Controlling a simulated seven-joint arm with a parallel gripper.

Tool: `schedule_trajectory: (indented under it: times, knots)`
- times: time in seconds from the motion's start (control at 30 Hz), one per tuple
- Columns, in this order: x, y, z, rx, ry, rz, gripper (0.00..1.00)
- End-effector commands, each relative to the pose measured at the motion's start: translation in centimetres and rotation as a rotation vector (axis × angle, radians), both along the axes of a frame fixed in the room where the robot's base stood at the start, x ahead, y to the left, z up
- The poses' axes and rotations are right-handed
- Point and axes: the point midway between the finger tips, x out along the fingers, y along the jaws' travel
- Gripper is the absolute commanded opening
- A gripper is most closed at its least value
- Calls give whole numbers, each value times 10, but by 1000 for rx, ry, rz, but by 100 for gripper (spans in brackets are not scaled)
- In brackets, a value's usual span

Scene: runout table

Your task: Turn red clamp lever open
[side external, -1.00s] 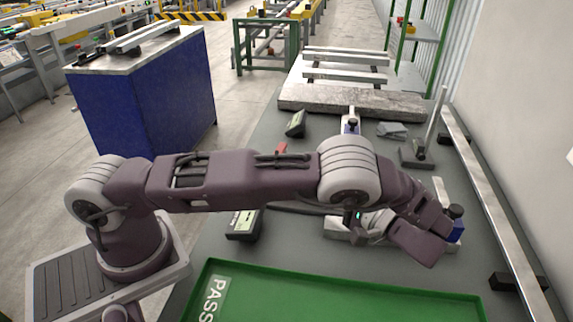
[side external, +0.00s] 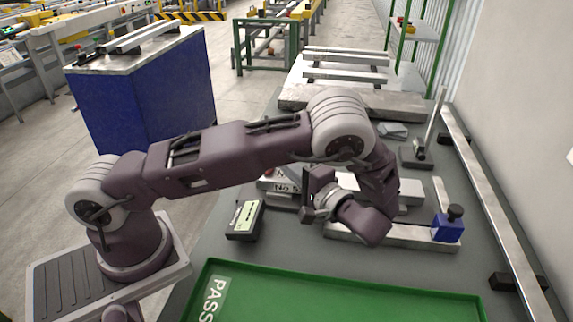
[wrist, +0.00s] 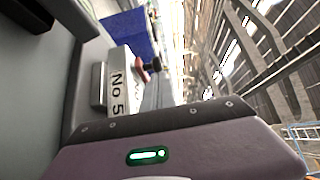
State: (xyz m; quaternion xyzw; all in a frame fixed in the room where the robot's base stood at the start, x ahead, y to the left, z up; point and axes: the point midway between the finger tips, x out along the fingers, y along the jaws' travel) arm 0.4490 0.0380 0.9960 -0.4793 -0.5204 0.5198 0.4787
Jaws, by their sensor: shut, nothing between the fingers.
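The red clamp lever shows in the side view only as a small red piece (side external: 268,172) just below my forearm, at the left end of a pale block marked "No 5" (side external: 283,187). My arm hides the rest, so its angle cannot be told. In the wrist view a small dark red part (wrist: 155,65) stands beyond the same marked block (wrist: 118,92). My gripper (side external: 306,200) is shut and empty in the side view. It is low over the table, to the right of the marked block; whether it touches anything cannot be told.
A black box with a display (side external: 244,220) stands at the left. A green "PASS" tray (side external: 340,290) lies in front. A rough slab (side external: 400,104) lies at the back.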

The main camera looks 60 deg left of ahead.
Motion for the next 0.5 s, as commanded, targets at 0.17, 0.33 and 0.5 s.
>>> schedule_trajectory:
  times: [0.17,0.33,0.5]
  knots:
    - [-15,8,1,6,4,-142,0]
    - [-28,21,1,2,5,-246,0]
    - [-33,28,0,-1,2,-245,0]
